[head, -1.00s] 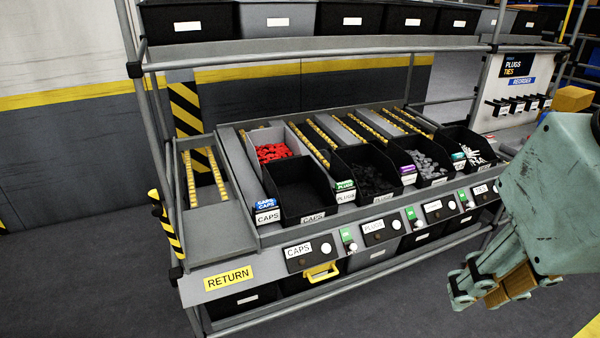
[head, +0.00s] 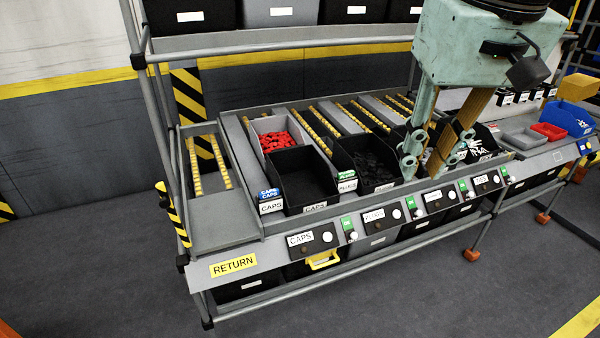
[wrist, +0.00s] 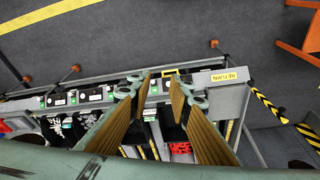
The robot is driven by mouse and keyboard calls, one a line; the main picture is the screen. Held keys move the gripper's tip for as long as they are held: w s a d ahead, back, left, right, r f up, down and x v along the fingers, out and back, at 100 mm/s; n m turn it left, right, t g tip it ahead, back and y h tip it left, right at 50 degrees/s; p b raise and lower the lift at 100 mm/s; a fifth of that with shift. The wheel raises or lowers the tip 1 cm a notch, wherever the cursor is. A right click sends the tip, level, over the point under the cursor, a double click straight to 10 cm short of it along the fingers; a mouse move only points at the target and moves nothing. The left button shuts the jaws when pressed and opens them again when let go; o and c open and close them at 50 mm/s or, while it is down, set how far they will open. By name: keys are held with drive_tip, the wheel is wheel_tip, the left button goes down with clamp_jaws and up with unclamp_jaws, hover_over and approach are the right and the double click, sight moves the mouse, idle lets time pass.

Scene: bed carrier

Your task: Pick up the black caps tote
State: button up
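The black caps tote (head: 308,178) sits at the front of the sloped rack's left lane in the head view. It looks empty, upright, with a white label on its front. In the wrist view, a dark part of it (wrist: 173,130) shows between my fingers, in front of the red caps; the rest is hidden. My gripper (head: 426,165) is open with its fingers pointing down. In the head view it appears to the right of the tote, over the totes farther along the rack, and apart from the black caps tote. The open fingers also frame the wrist view (wrist: 158,92).
A grey tote with red caps (head: 278,138) stands directly behind and left. A black tote of dark plugs (head: 368,165) stands close on the right. The return lane (head: 222,208) at left is empty. An upper shelf with bins (head: 280,14) overhangs behind.

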drive_tip(key=w+a+n+g+p, duration=0.1)
drive_tip(key=w+a+p, duration=0.35)
drive_tip(key=w, duration=1.05)
drive_tip(key=w+a+n+p, duration=0.1)
drive_tip(key=w+a+p, duration=0.1)
drive_tip(key=w+a, duration=0.95)
drive_tip(key=w+a+f+n+g+p, duration=0.1)
drive_tip(key=w+a+f+p, duration=0.2)
drive_tip(key=w+a+f, duration=0.4)
drive_tip(key=w+a+f+g+p, duration=0.1)
drive_tip(key=w+a+f+p, duration=0.2)
drive_tip(key=w+a+f, duration=0.4)
drive_tip(key=w+f, duration=0.6)
drive_tip(key=w, duration=0.3)
drive_tip(key=shift+a+f+n, duration=0.2)
drive_tip(key=shift+f+n, duration=0.2)
drive_tip(key=shift+f, duration=0.1)
drive_tip(key=shift+f, duration=4.25)
